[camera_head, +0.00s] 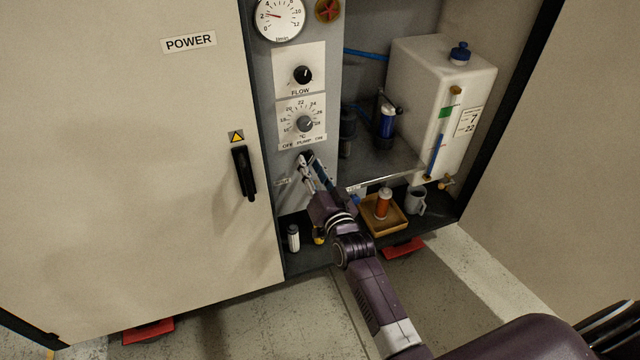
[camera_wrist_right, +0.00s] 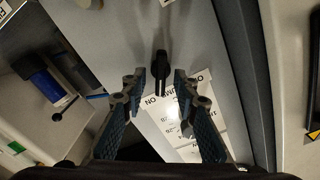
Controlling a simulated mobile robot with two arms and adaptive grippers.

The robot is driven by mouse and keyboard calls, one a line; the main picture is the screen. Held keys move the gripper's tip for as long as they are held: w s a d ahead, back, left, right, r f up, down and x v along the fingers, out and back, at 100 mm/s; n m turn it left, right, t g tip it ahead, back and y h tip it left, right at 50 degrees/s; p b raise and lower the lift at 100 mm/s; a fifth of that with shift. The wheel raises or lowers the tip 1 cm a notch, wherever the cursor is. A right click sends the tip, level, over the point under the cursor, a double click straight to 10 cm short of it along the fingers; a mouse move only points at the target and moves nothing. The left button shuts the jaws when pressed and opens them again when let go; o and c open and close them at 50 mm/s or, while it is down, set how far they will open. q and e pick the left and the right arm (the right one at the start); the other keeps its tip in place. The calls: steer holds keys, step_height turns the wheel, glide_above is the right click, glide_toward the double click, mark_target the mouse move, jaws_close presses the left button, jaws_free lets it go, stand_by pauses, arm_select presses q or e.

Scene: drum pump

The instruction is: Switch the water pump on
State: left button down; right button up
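The pump switch shows in the right wrist view as a black knob (camera_wrist_right: 161,68) on the grey panel, beside the upside-down OFF / PUMP / ON label (camera_wrist_right: 170,103). In the head view the label (camera_head: 302,143) sits under the temperature dial, and my gripper largely covers the knob. My right gripper (camera_head: 308,162) is at the panel just below that label. In the right wrist view its fingers (camera_wrist_right: 160,88) are apart, one on each side of the knob, with a gap to it on both sides; contact is not visible. My left gripper is out of view.
Above are the flow knob (camera_head: 303,75), temperature knob (camera_head: 305,123) and gauge (camera_head: 280,17). A closed POWER door (camera_head: 150,150) with a black handle (camera_head: 244,173) is left.

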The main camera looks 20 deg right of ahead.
steer(key=s, duration=1)
